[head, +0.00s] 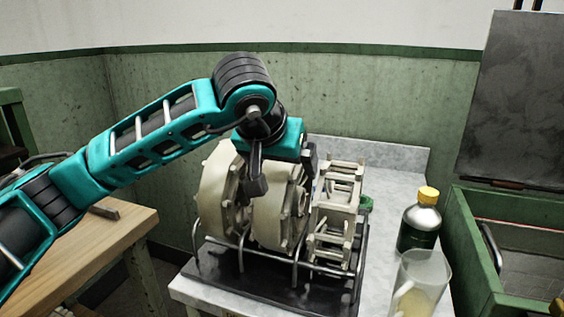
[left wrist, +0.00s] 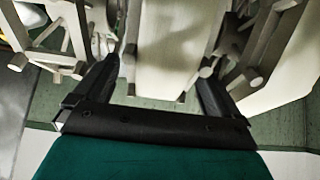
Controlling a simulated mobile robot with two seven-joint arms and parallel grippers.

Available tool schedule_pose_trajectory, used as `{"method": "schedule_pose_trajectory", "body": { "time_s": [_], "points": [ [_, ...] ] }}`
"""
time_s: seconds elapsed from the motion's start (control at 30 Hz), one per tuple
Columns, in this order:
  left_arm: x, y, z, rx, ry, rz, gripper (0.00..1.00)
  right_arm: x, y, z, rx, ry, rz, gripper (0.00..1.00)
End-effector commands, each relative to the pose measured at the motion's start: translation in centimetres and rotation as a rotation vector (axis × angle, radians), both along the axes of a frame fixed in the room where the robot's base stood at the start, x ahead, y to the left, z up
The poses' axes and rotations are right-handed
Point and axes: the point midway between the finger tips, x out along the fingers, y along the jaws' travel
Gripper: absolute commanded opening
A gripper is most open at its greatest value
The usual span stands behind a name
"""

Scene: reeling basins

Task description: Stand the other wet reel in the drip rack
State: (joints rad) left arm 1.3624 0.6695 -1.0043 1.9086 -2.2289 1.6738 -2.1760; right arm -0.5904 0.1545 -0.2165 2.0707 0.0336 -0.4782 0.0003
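The drip rack, a black tray (head: 262,288) with bent metal rails, stands on the grey bench. It holds two round cream reels, the left reel (head: 215,195) and the middle reel (head: 275,212), both upright. A narrower slatted wooden frame reel (head: 333,218) stands at its right end. My left gripper (head: 284,172) is over the middle reel, pointing down. In the left wrist view its spread fingers (left wrist: 158,80) stand on either side of a cream rim piece (left wrist: 168,55), with a gap at the left finger. Firm contact is not visible. My right gripper is not in view.
A yellow-capped bottle (head: 420,222) and a clear jug (head: 420,285) stand right of the rack. A green basin (head: 480,255) is at the far right, below a dark panel (head: 520,100). A wooden table (head: 95,245) is at the left.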

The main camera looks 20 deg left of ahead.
Motion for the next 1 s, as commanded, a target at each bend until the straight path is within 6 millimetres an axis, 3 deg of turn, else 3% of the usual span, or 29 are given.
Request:
{"method": "schedule_pose_trajectory", "body": {
  "time_s": [0.37, 0.8, 1.0],
  "points": [
    [-0.6, 0.0, 0.6, 0.000, 0.002, 0.000, 1.00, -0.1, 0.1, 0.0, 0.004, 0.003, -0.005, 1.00],
    [-6.3, 0.2, 7.6, 0.001, -0.003, -0.001, 1.00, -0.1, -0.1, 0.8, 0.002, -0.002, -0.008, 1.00],
    [-8.0, 0.3, 9.4, 0.000, -0.001, 0.000, 1.00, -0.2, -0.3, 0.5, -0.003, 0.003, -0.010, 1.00]
  ]
}}
